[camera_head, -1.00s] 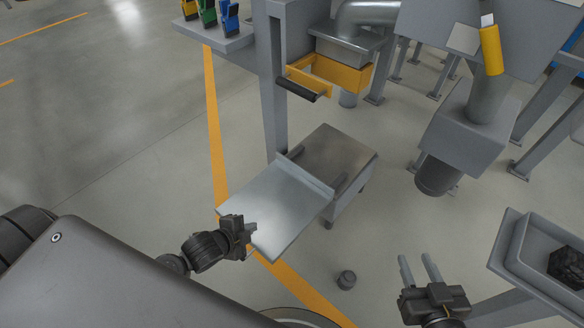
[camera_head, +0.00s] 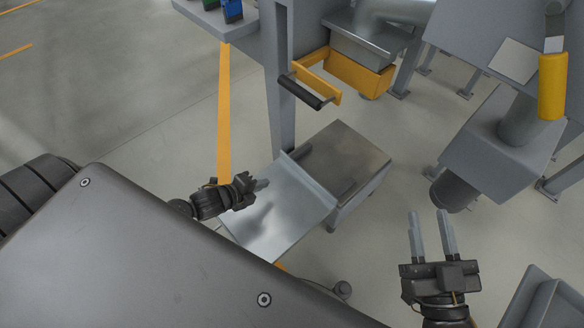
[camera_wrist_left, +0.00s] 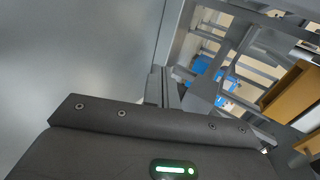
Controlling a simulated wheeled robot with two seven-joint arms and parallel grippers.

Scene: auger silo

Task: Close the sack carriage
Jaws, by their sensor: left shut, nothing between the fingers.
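A flat silver plate with a raised rear lip (camera_head: 265,212), apparently the sack carriage, sticks out toward me from a low grey base (camera_head: 345,160) with dark rails. My left gripper (camera_head: 265,184) is shut and empty, in front of the plate's left part in the head view; a dark reflection or shadow lies beside it. I cannot tell whether it touches the plate. The plate fills the left of the left wrist view (camera_wrist_left: 80,60), with the fingers (camera_wrist_left: 160,88) at its edge. My right gripper (camera_head: 431,213) is open and empty, right of the base.
A yellow frame with a black handle (camera_head: 307,92) hangs above the base, beside a grey post (camera_head: 281,110). A grey machine with a slanted tube (camera_head: 510,135) stands at right. A grey tray (camera_head: 545,300) is at lower right. Floor between the base and my right gripper is clear.

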